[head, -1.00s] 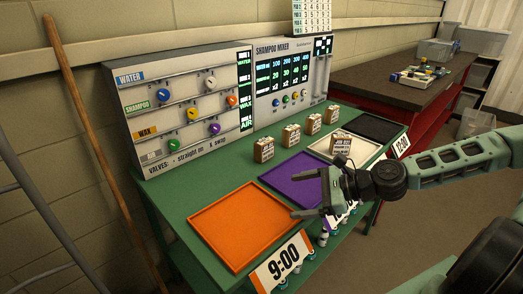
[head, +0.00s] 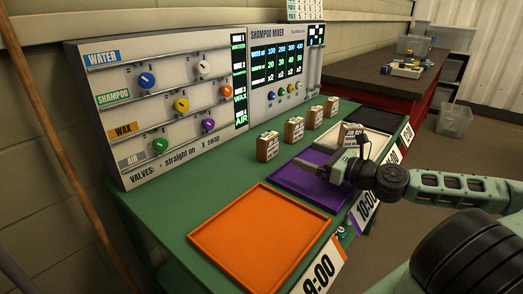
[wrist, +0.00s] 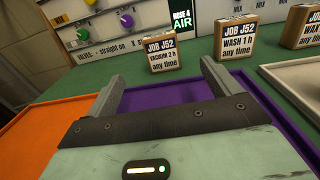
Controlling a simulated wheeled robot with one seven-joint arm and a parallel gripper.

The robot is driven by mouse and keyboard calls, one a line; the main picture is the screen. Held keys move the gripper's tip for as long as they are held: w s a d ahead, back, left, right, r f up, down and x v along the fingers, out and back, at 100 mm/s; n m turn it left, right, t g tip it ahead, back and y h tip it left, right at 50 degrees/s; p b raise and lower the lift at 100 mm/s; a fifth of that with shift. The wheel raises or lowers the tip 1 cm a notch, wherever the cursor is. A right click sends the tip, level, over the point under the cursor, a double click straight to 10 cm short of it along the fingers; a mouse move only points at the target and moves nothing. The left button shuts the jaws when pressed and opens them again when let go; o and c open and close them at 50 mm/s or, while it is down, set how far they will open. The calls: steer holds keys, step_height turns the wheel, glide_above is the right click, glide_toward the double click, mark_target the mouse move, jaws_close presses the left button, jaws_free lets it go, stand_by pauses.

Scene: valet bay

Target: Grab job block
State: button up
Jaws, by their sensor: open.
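Several small tan job blocks with white labels stand in a row on the green bench. The nearest block (head: 267,147) reads "JOB J52, vacuum 2 h, any time" in the wrist view (wrist: 165,53). Beside it stands a "JOB J52, wash 1 h" block (wrist: 238,42); a third block (wrist: 300,27) is partly cut off. Another block (head: 350,134) is at the white tray. My gripper (head: 317,168) is open and empty over the purple tray (head: 285,183). In the wrist view its fingers (wrist: 161,72) point toward the vacuum block, which shows between and beyond the tips, apart from them.
An orange tray (head: 255,232) lies left of the purple one; a white tray (head: 382,145) and a dark tray (head: 386,122) lie farther along. The shampoo mixer panel (head: 283,85) stands behind the blocks. Time signs (head: 365,208) hang at the bench's front edge.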

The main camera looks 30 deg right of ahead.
mark_target(263, 138)
steer(key=p+x, duration=0.1)
steer(key=x, duration=1.6)
steer(key=shift+p, duration=0.35)
steer(key=shift+c, duration=0.3)
steer(key=c, duration=1.1)
steer(key=shift+o, duration=0.2)
